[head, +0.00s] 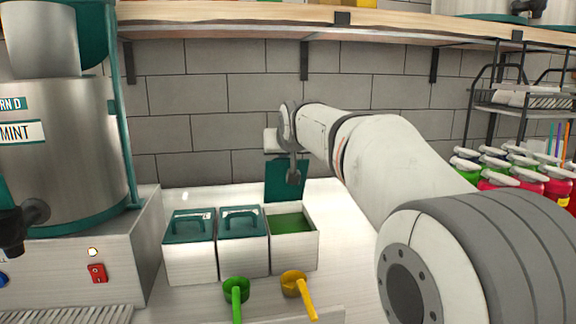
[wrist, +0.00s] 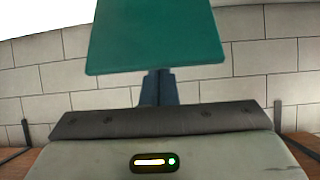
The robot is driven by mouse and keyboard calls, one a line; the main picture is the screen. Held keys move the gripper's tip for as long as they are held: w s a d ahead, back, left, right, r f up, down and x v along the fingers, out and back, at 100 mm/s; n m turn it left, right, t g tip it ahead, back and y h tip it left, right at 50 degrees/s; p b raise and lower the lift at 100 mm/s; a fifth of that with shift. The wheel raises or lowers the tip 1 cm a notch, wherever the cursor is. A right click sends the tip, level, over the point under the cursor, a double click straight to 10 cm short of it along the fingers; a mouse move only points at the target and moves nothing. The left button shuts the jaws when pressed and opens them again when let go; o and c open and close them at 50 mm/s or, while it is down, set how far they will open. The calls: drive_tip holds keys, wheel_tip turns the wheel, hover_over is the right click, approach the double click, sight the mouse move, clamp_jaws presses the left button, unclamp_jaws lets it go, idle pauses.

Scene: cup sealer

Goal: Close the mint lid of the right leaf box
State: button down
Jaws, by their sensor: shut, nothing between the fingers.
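The right leaf box (head: 294,252) is white and stands open, with green leaf filling inside. Its dark teal lid (head: 275,190) stands upright at the box's back edge. The lid also fills the upper middle of the wrist view (wrist: 155,38). My gripper (head: 293,179) is shut and empty; it overlaps the right part of the lid in the head view. In the wrist view its fingers (wrist: 158,76) end at the lid's lower edge. I cannot tell whether they touch it.
Two boxes with closed teal lids, the left (head: 189,228) and middle (head: 242,224), stand beside it. A green scoop (head: 236,292) and a yellow scoop (head: 296,286) lie in front. A steel dispenser (head: 65,150) is at left, bottles (head: 525,180) at right, a shelf (head: 250,30) above.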

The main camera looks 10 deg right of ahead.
sight(287, 167)
drive_tip(key=s+f+t+b, duration=0.1)
drive_tip(key=s+b, duration=0.1)
drive_tip(key=b, duration=0.3)
drive_tip(key=s+f+t+b, duration=0.1)
drive_tip(key=t+b, duration=0.1)
drive_tip(key=b, duration=0.2)
drive_tip(key=shift+s+f+b, duration=0.35)
drive_tip(key=shift+s, duration=0.05)
drive_tip(key=s+f+t+b, duration=0.3)
drive_tip(key=s+b, duration=0.3)
drive_tip(key=b, duration=0.8)
drive_tip(key=shift+f, duration=0.8)
drive_tip(key=shift+s, duration=0.1)
